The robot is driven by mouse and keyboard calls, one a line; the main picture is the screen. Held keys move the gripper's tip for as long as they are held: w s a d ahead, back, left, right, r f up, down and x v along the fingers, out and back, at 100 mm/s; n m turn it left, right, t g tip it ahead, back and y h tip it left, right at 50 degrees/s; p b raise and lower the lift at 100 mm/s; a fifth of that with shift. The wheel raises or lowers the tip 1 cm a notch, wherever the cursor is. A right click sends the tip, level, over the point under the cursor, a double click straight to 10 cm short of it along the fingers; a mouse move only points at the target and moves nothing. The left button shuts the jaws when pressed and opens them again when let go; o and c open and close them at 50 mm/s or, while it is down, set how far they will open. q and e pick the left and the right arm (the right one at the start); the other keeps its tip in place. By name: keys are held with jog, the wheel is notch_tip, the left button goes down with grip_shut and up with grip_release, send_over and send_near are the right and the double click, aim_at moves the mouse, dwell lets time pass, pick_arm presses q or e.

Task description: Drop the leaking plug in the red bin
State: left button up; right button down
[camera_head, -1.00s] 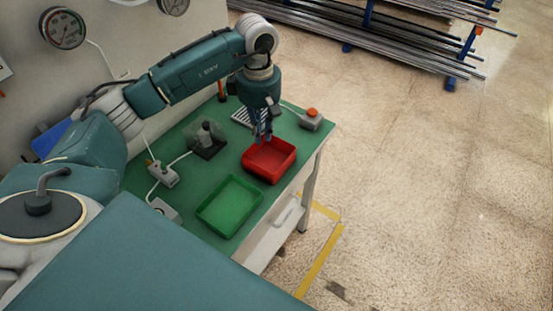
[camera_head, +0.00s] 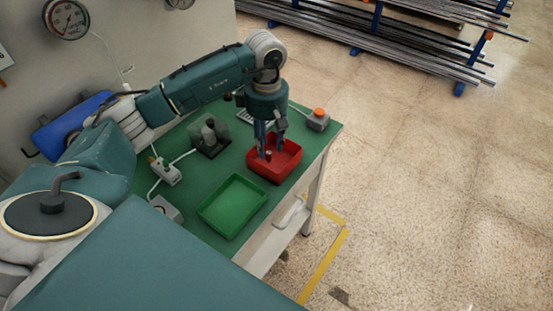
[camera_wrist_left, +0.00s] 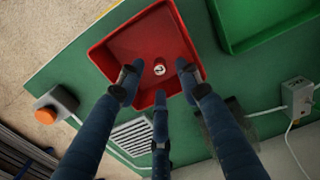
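The red bin (camera_head: 270,177) stands near the right edge of the green bench. My left gripper (camera_head: 271,153) points down over it with its fingers spread. In the left wrist view the three fingers stand apart around a small pale round plug (camera_wrist_left: 159,69) with a dark mark on its end. The plug shows inside the outline of the red bin (camera_wrist_left: 158,32), and no finger seems to touch it. I cannot tell whether it rests on the bin floor. My right gripper is not in view.
An empty green tray (camera_head: 232,206) lies in front of the red bin. A grey box with an orange button (camera_head: 318,120), a dark fixture (camera_head: 210,138) and a white socket block with cables (camera_head: 166,172) are on the bench. Metal bars are stacked on a floor rack (camera_head: 380,40).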

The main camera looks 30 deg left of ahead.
pick_arm(q)
notch_tip(320, 180, up, 12)
dwell(0.6)
